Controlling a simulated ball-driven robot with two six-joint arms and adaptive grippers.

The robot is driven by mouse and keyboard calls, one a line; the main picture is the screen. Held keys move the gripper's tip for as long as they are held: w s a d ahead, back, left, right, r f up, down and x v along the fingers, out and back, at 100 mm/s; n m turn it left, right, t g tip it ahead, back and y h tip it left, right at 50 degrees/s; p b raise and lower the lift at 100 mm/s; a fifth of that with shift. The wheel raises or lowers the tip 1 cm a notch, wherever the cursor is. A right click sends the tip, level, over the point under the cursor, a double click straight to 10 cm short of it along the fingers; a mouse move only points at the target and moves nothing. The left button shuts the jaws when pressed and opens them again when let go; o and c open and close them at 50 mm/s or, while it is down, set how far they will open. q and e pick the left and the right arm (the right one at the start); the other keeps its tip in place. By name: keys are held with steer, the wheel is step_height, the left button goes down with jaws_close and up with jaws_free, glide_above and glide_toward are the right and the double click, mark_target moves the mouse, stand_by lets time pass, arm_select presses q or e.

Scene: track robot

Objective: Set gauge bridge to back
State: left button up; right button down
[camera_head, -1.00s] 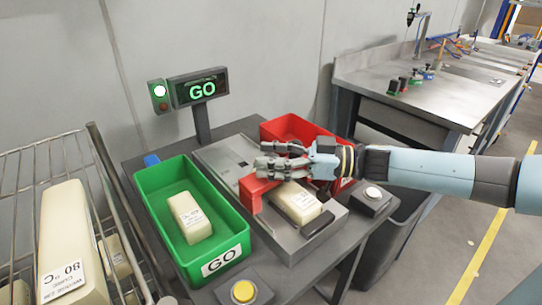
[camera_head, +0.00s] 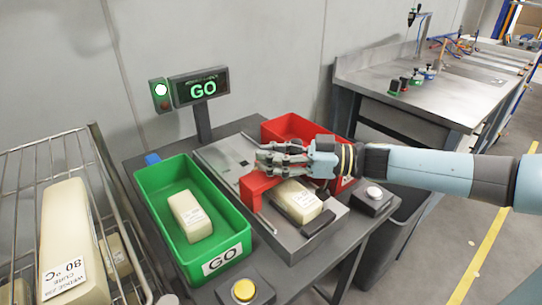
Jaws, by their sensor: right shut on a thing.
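The red gauge bridge (camera_head: 257,187) stands on the grey gauge plate (camera_head: 285,238) in the middle of the table. My right gripper (camera_head: 265,160) reaches in from the right and is shut on the bridge's top; its fingers hide part of it. A cream block (camera_head: 299,202) with a printed label lies on the plate just right of the bridge's visible leg. My left gripper is not in view.
A green GO bin (camera_head: 220,262) holding a cream block stands left of the plate. A red bin (camera_head: 290,127) is behind my gripper. A lit GO sign (camera_head: 200,90) stands at the back. A wire rack (camera_head: 95,160) with cream blocks is at left. Buttons sit at the table's front and right.

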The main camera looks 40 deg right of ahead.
steer(key=w+d+b, duration=0.2)
steer(key=w+b, duration=0.8)
steer(key=w, duration=1.2)
steer(key=shift+d+b, duration=0.3)
steer(key=shift+d, duration=0.1)
steer(key=c, duration=1.5)
jaws_free()
steer(key=o, duration=0.5)
steer(key=shift+s+d, duration=0.15)
steer(key=shift+d, duration=0.15)
steer(key=shift+a+r, duration=0.15)
steer(key=shift+a, duration=0.05)
step_height(320, 180, up, 10)
